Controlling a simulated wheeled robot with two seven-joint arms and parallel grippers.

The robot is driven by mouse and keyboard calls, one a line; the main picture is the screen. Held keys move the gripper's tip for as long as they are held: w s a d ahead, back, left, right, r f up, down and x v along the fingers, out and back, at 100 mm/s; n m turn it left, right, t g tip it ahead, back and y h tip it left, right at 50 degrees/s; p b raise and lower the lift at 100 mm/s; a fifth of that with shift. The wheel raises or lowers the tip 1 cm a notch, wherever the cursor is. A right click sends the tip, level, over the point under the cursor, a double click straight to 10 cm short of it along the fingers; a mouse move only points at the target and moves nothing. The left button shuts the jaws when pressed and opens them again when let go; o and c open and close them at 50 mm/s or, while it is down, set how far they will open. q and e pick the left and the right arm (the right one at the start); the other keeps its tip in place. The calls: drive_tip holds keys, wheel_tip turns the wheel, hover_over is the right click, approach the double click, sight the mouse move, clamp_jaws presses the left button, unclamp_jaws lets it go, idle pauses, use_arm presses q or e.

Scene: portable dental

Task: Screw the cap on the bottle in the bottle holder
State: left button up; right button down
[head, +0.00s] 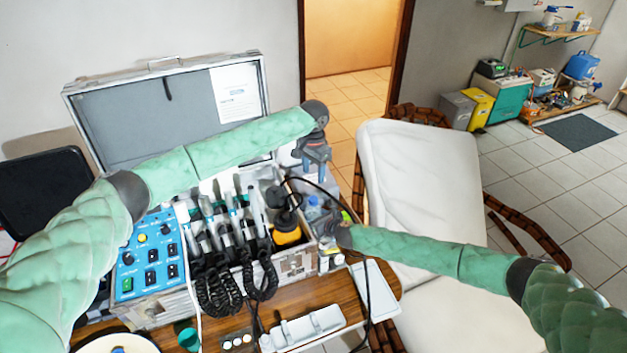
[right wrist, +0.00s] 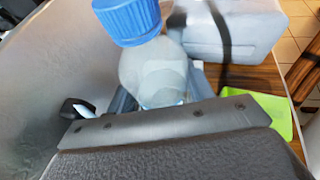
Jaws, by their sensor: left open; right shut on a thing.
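A clear bottle (right wrist: 152,72) with a ribbed blue cap (right wrist: 128,20) at its mouth fills the upper middle of the right wrist view. The bottle appears tilted there; I cannot tell whether the cap is threaded on. In the head view, a small blue patch (head: 313,204) shows at the bottle's place, right of the case. My right gripper (head: 333,236) is low beside it and shut on the bottle; its fingertips are mostly hidden. My left gripper (head: 313,163) is open, above the bottle and apart from it. The bottle holder is hard to make out.
The open case (head: 165,100) holds a blue control panel (head: 150,255) and several corded handpieces (head: 225,235). A yellow-and-black item (head: 286,232) stands close left of the bottle. A white chair (head: 425,180) stands at the right. A white tray (head: 305,328) lies on the wooden table's front.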

use_arm(q)
drive_tip(key=shift+r, duration=0.45)
use_arm(e)
drive_tip(key=shift+c, duration=2.4)
unclamp_jaws()
use_arm(q)
drive_tip(key=shift+f, duration=0.1)
use_arm(e)
drive_tip(key=shift+d, duration=0.1)
drive_tip(key=b+v, duration=0.1)
drive_tip(key=v, duration=0.4)
drive_tip(key=shift+s+d+b, duration=0.2)
drive_tip(key=shift+s+b, duration=0.05)
drive_tip(key=shift+b, duration=0.15)
use_arm(q)
drive_tip(key=shift+f, duration=1.05)
use_arm(e)
drive_tip(key=shift+v, duration=1.05)
drive_tip(key=shift+w+r, duration=0.1)
drive_tip(key=shift+r, duration=0.05)
